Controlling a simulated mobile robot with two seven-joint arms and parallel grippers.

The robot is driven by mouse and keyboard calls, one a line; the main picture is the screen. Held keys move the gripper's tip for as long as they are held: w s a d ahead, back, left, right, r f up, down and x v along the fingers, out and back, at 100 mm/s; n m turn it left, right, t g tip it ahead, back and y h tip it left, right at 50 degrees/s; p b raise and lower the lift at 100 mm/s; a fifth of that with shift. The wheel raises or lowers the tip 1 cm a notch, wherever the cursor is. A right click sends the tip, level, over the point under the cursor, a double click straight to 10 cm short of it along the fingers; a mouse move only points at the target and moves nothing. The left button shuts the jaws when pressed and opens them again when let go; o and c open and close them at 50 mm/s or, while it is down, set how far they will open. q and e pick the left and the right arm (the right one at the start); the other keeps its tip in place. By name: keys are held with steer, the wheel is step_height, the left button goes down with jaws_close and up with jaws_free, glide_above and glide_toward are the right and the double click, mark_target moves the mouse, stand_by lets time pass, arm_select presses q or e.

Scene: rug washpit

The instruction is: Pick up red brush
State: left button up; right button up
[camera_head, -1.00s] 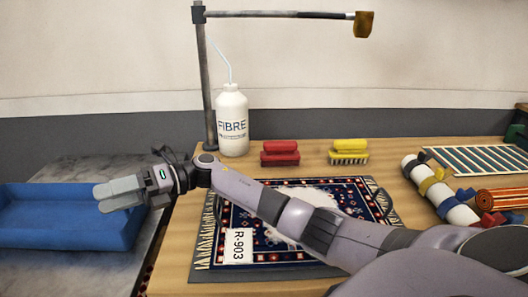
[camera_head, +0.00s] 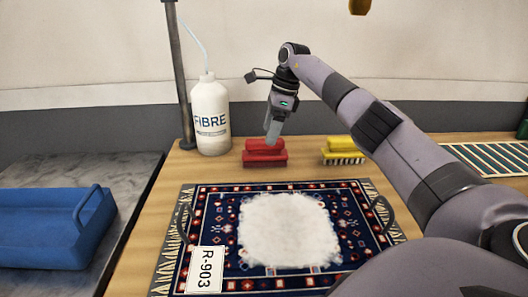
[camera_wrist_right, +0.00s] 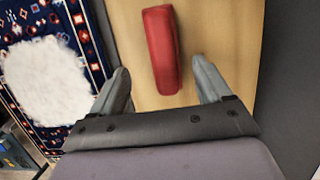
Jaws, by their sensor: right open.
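The red brush (camera_head: 265,157) lies on the wooden table behind the rug, just right of the white bottle. My right gripper (camera_head: 272,132) points down over it, with its fingertips close to the brush's top in the head view. In the right wrist view the red brush (camera_wrist_right: 162,50) lies ahead of and between the two open fingers (camera_wrist_right: 163,85). The fingers are apart and hold nothing. I cannot tell whether they touch the brush. My left gripper is not in view.
A yellow brush (camera_head: 343,155) sits to the right of the red one. The FIBRE bottle (camera_head: 210,118) and a metal post (camera_head: 180,80) stand to the left. A patterned rug (camera_head: 225,240) with white foam lies in front. A blue tray (camera_head: 40,240) is at far left.

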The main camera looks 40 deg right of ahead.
mark_target(263, 148)
steer(key=x, duration=0.7)
steer(key=shift+w, duration=0.3)
steer(key=shift+r, duration=0.1)
steer(key=c, duration=1.2)
